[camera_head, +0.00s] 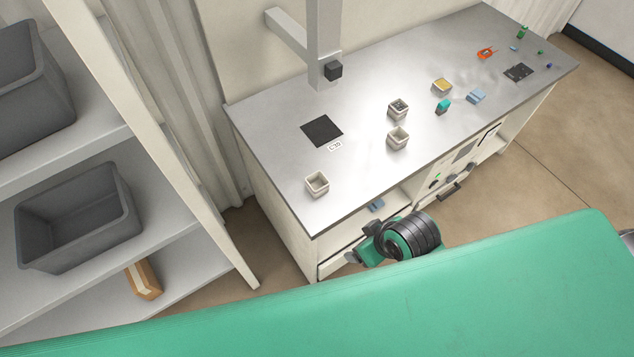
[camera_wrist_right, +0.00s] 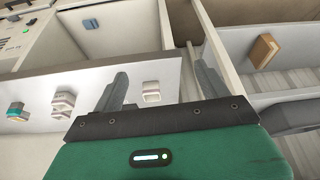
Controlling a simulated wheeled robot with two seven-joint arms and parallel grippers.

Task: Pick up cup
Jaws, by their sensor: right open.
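Three small pale cups stand on the grey worktop in the head view. One stands alone near the left front corner (camera_head: 317,184). A second, empty-looking cup (camera_head: 397,138) stands at the middle front, and a third with dark contents (camera_head: 398,109) stands just behind it. In the right wrist view my right gripper (camera_wrist_right: 162,72) is open and empty, its two dark fingers wide apart. A pale cup (camera_wrist_right: 151,92) shows beyond the fingers, in the gap between them and apart from them. My left gripper is not in view.
The worktop (camera_head: 270,105) also holds a black square (camera_head: 322,130), a yellow-filled container (camera_head: 442,87), a teal piece (camera_head: 443,107) and a blue piece (camera_head: 476,96). A grey post rises behind. Shelves with grey bins (camera_head: 78,215) stand at left. An open drawer lies below the front edge.

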